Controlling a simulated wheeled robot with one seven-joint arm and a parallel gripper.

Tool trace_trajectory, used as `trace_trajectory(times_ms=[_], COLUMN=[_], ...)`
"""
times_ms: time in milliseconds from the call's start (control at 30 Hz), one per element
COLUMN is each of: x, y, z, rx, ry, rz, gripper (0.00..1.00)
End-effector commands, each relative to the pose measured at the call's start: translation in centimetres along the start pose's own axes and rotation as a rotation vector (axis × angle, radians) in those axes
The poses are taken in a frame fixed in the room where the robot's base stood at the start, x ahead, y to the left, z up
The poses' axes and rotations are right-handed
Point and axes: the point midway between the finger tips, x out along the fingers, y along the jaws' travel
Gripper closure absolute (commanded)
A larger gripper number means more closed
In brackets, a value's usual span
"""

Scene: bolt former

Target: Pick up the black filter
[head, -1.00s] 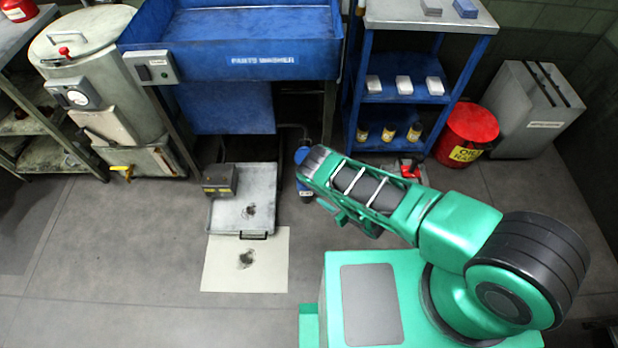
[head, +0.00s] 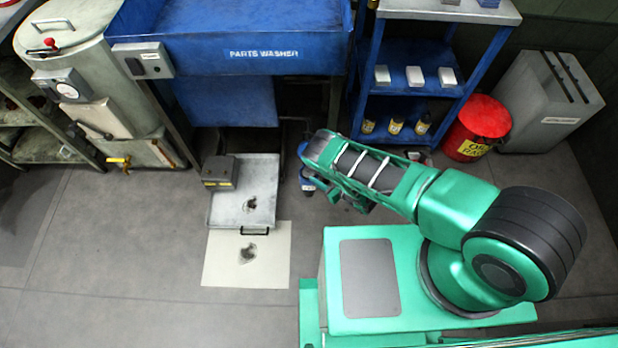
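I cannot make out a thing that is surely the black filter. Several small dark cans with yellow labels (head: 396,126) stand in a row on the lower shelf of the blue rack; they are too small to tell what they are. My gripper (head: 307,184) is at the left end of my green arm, pointing down over the floor right of the metal tray. It is small and partly hidden by my wrist, so I cannot see its fingers or whether it holds anything. It is left of the cans and apart from them.
The blue rack (head: 357,95) also carries white boxes (head: 413,76). A red bin (head: 478,128) stands right of it. The blue parts washer (head: 225,60) is behind the metal tray (head: 258,180), which bears a dark box (head: 219,172). A stained sheet (head: 225,260) lies in front. Floor at left is clear.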

Motion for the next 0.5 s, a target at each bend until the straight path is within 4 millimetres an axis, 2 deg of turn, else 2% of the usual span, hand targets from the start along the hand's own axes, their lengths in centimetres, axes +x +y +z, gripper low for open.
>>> trace_trajectory(times_ms=[233,500], x=[0.2,1.2], y=[0.2,0.1], z=[0.0,-0.3], rx=[0.002,0.002], ry=[0.000,0.000], rz=[0.005,0.003], gripper=[0.63,0.63])
